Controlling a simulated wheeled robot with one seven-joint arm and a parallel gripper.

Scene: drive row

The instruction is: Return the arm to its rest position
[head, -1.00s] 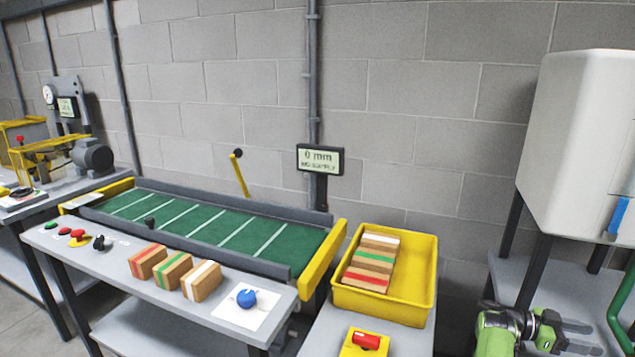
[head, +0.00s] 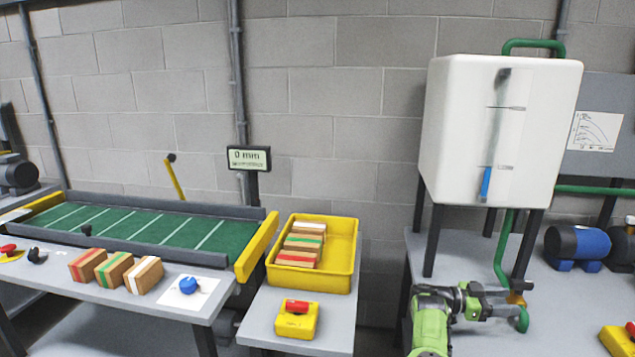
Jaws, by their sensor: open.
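My arm (head: 430,322), green and dark grey, reaches up from the bottom edge, right of centre, in the head view. Its end bends to the right, and my gripper (head: 500,304) lies low in front of the right bench. The gripper is open and I see nothing held in it. A green pipe (head: 503,250) comes down from the white tank (head: 495,130) to an orange fitting and a green end piece (head: 522,320) close by the fingertips. I cannot tell whether they touch.
A yellow bin (head: 342,255) with several striped blocks stands left of the arm, behind a yellow box with a red switch (head: 297,318). Striped blocks (head: 115,270) and a blue knob (head: 189,285) lie before the green conveyor (head: 130,226). A blue motor (head: 575,245) stands at right.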

